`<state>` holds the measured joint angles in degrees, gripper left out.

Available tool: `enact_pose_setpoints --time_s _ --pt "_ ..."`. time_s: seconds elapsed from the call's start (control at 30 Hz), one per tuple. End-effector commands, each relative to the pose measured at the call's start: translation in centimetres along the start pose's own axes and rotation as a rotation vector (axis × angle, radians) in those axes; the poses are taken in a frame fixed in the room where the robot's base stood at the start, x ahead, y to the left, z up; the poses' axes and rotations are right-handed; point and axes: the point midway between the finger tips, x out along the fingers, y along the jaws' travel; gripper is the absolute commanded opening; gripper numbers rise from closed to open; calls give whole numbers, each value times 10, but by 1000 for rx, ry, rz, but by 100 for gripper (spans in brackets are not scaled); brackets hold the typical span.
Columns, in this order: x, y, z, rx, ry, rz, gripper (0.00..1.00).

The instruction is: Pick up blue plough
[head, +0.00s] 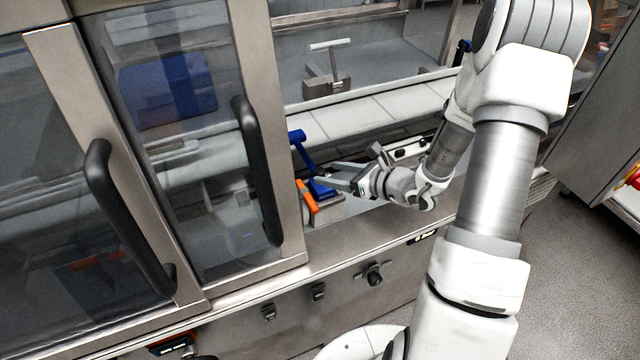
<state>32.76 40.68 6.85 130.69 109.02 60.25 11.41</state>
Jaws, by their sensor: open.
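The blue plough (302,150) stands beside the conveyor, just right of the door frame. It has a T-shaped top on a slanted stem and a wider blue part low down near my gripper. My gripper (324,173) reaches in from the right with its fingers spread. The fingers are close to the plough's lower part. I cannot tell whether they touch it or lie around it. An orange piece (308,196) sits just below and left of the fingers, on a metal block.
Glass doors with black handles (258,170) stand close on the left. The white conveyor (375,112) runs behind the plough. A metal block with a pale T-bar (327,86) stands beyond it. The steel ledge (345,232) in front is mostly bare.

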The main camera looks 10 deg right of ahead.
Motion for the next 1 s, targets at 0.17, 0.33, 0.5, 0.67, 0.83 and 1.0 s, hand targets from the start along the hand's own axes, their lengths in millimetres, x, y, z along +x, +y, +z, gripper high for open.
enact_pose_setpoints --time_s 0.17,0.33,0.5,0.67,0.83,1.0 --pt "19 0 0 0 1 1 71" --pt "22 0 0 0 0 -1 71" --pt "21 0 0 0 0 -1 55" --pt "21 0 0 0 0 -1 26" --pt "21 0 0 0 0 0 0" --pt "21 0 0 0 0 0 0"
